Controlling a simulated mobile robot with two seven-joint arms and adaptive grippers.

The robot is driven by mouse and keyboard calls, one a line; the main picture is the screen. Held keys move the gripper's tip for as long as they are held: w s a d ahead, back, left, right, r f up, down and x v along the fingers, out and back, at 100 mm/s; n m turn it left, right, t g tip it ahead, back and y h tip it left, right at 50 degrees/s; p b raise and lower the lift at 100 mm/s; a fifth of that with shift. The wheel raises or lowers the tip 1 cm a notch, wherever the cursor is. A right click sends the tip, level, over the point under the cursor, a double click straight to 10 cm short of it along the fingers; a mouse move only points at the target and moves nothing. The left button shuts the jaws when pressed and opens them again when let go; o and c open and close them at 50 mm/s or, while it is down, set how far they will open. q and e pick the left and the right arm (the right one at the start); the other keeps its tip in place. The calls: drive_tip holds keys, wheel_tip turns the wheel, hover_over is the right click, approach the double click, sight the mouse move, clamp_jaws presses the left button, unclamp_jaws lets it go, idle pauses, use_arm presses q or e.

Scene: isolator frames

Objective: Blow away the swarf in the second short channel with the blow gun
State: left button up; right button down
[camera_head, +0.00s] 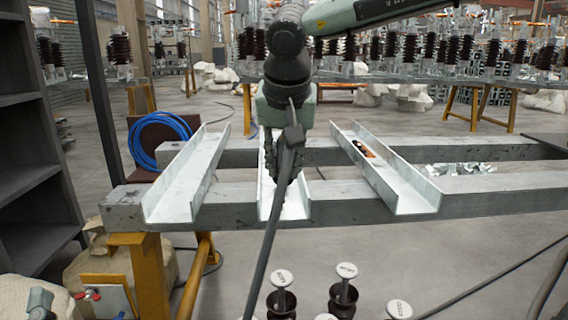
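Three short pale metal channels lie across the beams: a left one (187,180), a middle one (292,208) and a right one (393,178). My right gripper (282,172) points down over the middle channel and hides much of its inside. Its dark fingers are seen from behind, and I cannot tell whether they are shut on something. A grey hose or cable (268,245) runs from a dark piece at the gripper down past the bottom edge. I cannot make out a blow gun clearly. Swarf in the middle channel is not discernible. My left gripper is not visible.
A small orange and dark object (363,149) lies in the right channel. Silvery scraps (462,169) lie by the beams at right. A blue hose coil (150,140) hangs at left, near a dark shelf (35,170). White-topped insulators (343,290) stand in front.

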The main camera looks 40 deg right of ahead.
drive_tip(key=shift+w+d, duration=0.15)
drive_tip(key=shift+w, duration=0.1)
drive_tip(key=shift+w+d+f, duration=0.1)
drive_tip(key=shift+w+d, duration=0.25)
drive_tip(key=shift+w, duration=0.25)
drive_tip(key=shift+w+d+p, duration=0.15)
drive_tip(key=shift+w+p, duration=0.05)
drive_tip(key=shift+p, duration=0.1)
drive_tip(key=shift+w+d, duration=0.4)
drive_tip(key=shift+w, duration=0.2)
drive_tip(key=shift+w+d+p, duration=0.1)
drive_tip(key=shift+w+p, duration=0.05)
drive_tip(key=shift+p, duration=0.2)
drive_tip(key=shift+w+d+p, duration=0.35)
drive_tip(key=shift+w+d, duration=0.05)
drive_tip(key=shift+w, duration=0.35)
idle(0.4)
drive_tip(key=shift+w+d, duration=0.1)
drive_tip(key=shift+w, duration=0.05)
